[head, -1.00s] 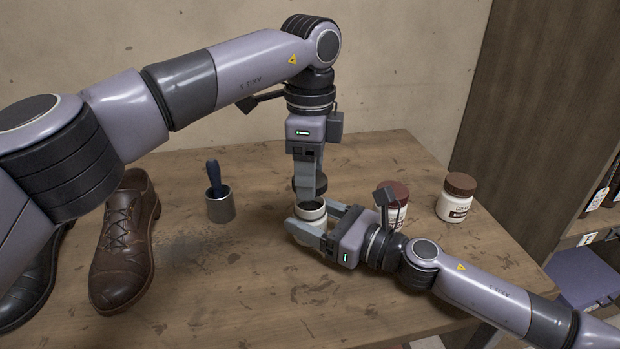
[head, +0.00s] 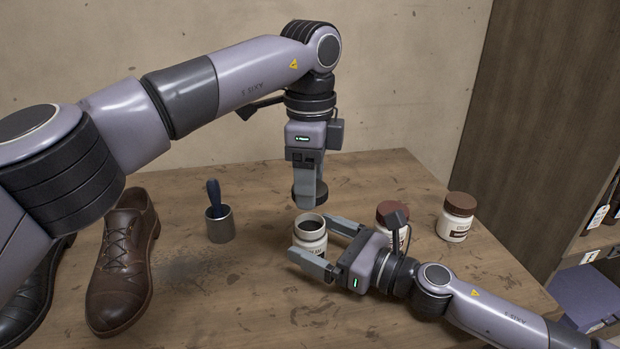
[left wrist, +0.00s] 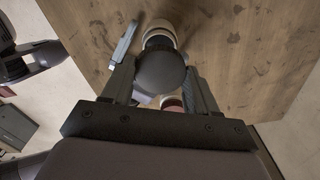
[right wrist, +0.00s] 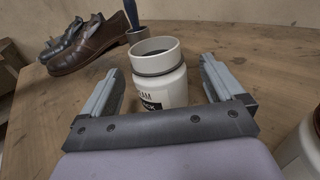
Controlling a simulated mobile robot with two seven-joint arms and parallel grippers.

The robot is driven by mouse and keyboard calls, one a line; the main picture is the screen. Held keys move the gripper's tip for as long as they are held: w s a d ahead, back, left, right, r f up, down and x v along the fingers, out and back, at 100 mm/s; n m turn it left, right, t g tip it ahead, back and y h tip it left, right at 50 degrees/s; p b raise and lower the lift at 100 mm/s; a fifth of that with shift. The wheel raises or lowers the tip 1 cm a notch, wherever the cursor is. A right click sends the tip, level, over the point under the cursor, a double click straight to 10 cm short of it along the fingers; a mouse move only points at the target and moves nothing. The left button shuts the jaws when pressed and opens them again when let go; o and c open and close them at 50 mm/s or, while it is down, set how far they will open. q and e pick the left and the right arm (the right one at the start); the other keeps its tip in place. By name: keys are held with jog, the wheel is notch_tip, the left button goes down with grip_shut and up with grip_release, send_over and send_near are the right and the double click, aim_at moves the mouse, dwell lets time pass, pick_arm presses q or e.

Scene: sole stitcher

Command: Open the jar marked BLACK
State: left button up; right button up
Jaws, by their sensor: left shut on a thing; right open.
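A white jar (head: 311,240) stands upright on the bench with its dark mouth uncovered. It also shows in the right wrist view (right wrist: 162,85), where its label is only partly readable. My left gripper (head: 308,194) is shut on a dark round lid (left wrist: 160,72), held above the jar and apart from it. My right gripper (head: 311,250) is open, with its fingers on both sides of the jar; gaps show between fingers and jar in the right wrist view.
A brown-lidded jar (head: 457,220) stands at the right, and another (head: 391,213) is partly hidden behind my right gripper. A grey pot (head: 220,226) with a blue-handled tool and brown shoe (head: 122,270) are at the left. The bench between pot and jar is clear.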

pick_arm(q)
jog(key=shift+f+b, duration=0.7)
pick_arm(e)
jog(key=v, duration=0.9)
jog(key=shift+d+f, duration=0.1)
jog(key=shift+f, duration=0.1)
pick_arm(q)
jog(key=shift+d+f, duration=0.1)
pick_arm(e)
jog(key=shift+s+d+r, duration=0.15)
jog(key=shift+s+d, duration=0.35)
jog(key=shift+d, duration=0.05)
